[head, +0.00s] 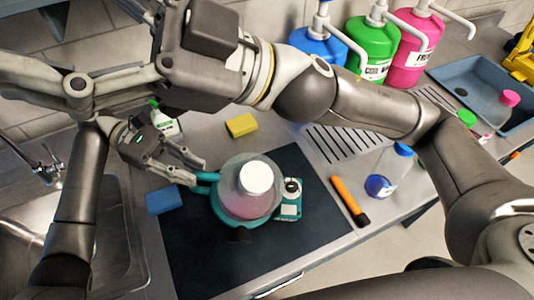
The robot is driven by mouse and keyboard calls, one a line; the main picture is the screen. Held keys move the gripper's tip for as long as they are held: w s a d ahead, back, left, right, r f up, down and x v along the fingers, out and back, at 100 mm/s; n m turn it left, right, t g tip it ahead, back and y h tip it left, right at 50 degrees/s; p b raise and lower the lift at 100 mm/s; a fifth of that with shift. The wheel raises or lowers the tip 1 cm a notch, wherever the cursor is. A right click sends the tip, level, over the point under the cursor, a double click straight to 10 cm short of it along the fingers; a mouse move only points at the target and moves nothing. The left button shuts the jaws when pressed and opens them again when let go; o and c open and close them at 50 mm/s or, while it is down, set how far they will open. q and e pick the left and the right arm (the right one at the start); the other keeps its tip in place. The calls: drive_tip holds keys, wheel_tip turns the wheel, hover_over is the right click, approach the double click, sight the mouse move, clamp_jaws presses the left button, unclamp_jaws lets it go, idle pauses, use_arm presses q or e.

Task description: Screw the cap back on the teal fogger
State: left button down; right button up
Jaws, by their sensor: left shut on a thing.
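The teal fogger (248,200) stands on the dark mat, with a clear, pinkish tank above its teal base. A round white cap-like top (256,177) shows on the tank; I cannot tell whether it is screwed tight. My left gripper (197,176) is shut on the fogger's teal handle (205,184) from the left. My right gripper (110,78) hangs close to the camera at the upper left, well away from the fogger. Its fingertips run out of the picture, so its opening and anything in it are hidden.
The dark mat (200,262) lies on the counter beside a sink (40,205). Near the fogger are a small teal-and-white device (290,198), blue sponge (163,200), yellow sponge (241,125), orange-handled tool (350,200) and blue-capped bottle (388,172). Blue, green (374,45) and pink pump bottles stand behind.

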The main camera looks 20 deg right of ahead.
drive_tip(key=s+f+n+g+h, duration=0.55)
drive_tip(key=s+n+g, duration=0.4)
drive_tip(key=n, duration=0.85)
wheel_tip(320, 180, down, 11)
drive_tip(key=s+d+n+t+h, duration=0.2)
drive_tip(key=n+h, duration=0.5)
drive_tip(key=n, duration=0.3)
drive_tip(key=w+d+f+n+t+h, duration=0.2)
drive_tip(key=w+d+f+t+h, duration=0.1)
drive_tip(key=w+d+f, duration=0.1)
drive_tip(key=w+d+f+n+t+h, duration=0.3)
drive_tip(key=w+d+f+t, duration=0.1)
drive_tip(key=w+d, duration=0.1)
drive_tip(key=w+d+f+n+t+h, duration=0.3)
drive_tip(key=w+d+f+t+h, duration=0.1)
drive_tip(key=w+d, duration=0.1)
drive_tip(key=shift+w+d, duration=0.25)
drive_tip(key=shift+w, duration=0.6)
